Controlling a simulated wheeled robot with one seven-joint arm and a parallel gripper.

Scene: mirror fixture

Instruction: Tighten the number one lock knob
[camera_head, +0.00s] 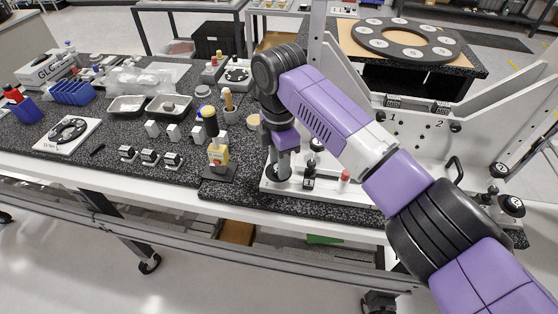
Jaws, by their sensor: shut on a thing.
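The white mirror fixture (430,149) stands at the right of the bench, with the numbers 1 and 2 on its panel. A black round knob (273,174) sits at the left end of its white base. My gripper (284,174) points down there and is shut on this knob. The fingers and arm hide part of it, and I cannot read a number on it. Small black knobs also sit beside the 1 (380,116) and beside the 2 (456,127). Another black knob (512,205) with a white label is at the base's right end.
A red-tipped post (345,176) and a small black clamp (309,183) stand on the base right of my gripper. A yellow tool on a stand (217,154) is close on the left. A black ring (406,40) lies on the table behind.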

